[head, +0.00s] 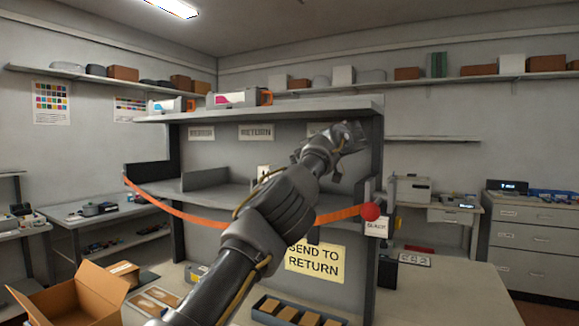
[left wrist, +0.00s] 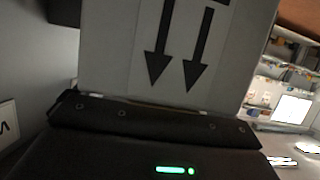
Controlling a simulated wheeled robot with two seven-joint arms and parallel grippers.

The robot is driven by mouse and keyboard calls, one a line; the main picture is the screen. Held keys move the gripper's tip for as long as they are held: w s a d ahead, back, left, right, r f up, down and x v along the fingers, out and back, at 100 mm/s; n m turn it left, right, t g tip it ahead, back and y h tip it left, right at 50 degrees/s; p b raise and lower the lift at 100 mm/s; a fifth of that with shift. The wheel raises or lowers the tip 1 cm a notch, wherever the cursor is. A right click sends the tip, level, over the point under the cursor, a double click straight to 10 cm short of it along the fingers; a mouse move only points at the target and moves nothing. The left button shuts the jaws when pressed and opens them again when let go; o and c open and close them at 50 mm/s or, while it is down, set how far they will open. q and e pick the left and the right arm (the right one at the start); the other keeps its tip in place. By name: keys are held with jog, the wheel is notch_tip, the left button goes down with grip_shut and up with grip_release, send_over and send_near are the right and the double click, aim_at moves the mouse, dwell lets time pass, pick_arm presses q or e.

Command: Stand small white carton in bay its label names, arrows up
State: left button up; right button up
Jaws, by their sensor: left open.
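The white carton (left wrist: 115,50) fills the upper middle of the left wrist view, close to my gripper. Two dark arrows on its face point down in that picture; I cannot tell from this which way they point in the room. My left gripper (head: 350,138) is open, raised in front of the right part of the shelf unit (head: 345,108). In the head view I cannot make out the carton at the hand. The middle bay's sign reads RETURN (head: 256,132); the left sign (head: 201,133) is too small to read, and the right sign (head: 318,129) is partly hidden. My right gripper is out of view.
An orange strap (head: 185,215) with a red ball (head: 370,211) crosses the shelf front, beside a small SLACK tag (head: 377,226). A yellow SEND TO RETURN notice (head: 316,262) hangs below. An open cardboard box (head: 75,295) and a dark tray (head: 265,312) stand in front.

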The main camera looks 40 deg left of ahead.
pick_arm(q)
jog(key=shift+w, duration=0.15)
jog(key=p+v, duration=0.6)
jog(key=v, duration=0.6)
jog(key=shift+p, duration=0.3)
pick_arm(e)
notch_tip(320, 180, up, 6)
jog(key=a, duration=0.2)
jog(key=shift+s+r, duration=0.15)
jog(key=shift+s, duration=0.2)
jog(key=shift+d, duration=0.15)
pick_arm(q)
jog(key=shift+d+r, duration=0.1)
